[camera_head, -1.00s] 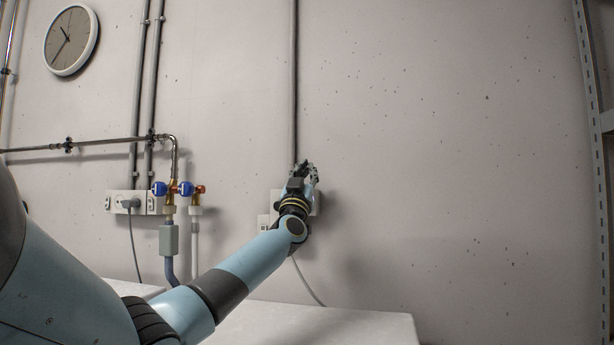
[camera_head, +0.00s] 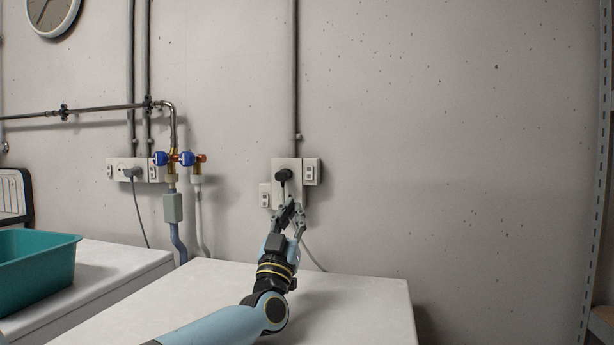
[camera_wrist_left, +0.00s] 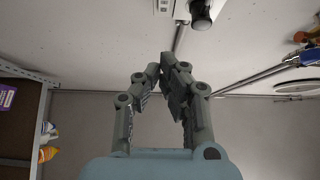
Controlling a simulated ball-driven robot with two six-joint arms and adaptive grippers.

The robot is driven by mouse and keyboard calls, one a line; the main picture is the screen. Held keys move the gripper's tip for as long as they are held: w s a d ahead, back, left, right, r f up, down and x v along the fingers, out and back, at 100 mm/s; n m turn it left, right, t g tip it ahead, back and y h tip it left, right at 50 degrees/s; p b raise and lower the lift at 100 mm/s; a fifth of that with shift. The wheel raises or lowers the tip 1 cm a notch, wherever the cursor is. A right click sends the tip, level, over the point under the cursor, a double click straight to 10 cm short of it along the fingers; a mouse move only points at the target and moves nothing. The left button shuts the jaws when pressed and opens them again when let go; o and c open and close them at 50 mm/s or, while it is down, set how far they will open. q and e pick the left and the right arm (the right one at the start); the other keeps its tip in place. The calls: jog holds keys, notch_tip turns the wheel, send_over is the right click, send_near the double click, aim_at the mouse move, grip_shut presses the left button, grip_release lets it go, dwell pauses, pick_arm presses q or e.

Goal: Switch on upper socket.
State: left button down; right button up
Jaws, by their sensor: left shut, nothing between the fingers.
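The wall socket panel (camera_head: 290,200) hangs below a vertical conduit. A black plug (camera_head: 283,176) with a cable sits in it. A small switch box (camera_head: 311,172) is at its upper right, and another switch box (camera_head: 265,195) is at its lower left. My left gripper (camera_head: 291,208) is shut and empty, in front of the panel's lower part and below the plug, hiding some of it. In the left wrist view the shut fingers (camera_wrist_left: 168,78) show, with the plug (camera_wrist_left: 201,14) at the top edge. Whether they touch the panel cannot be told. My right gripper is not in view.
White washing-machine tops (camera_head: 340,300) stand below the panel. A teal tub (camera_head: 40,268) is at left. The wall to the right is bare.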

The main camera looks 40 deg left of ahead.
pick_arm(q)
jog(key=b, duration=0.1)
send_near(311, 167)
notch_tip(311, 167, up, 3)
jog(key=w, duration=0.1)
jog(key=w+a+b, duration=0.1)
jog(key=w+b, duration=0.1)
jog(key=shift+w+a, duration=0.15)
jog(key=shift+a, duration=0.2)
jog(key=shift+w+a+r, duration=0.1)
jog(key=shift+b, duration=0.3)
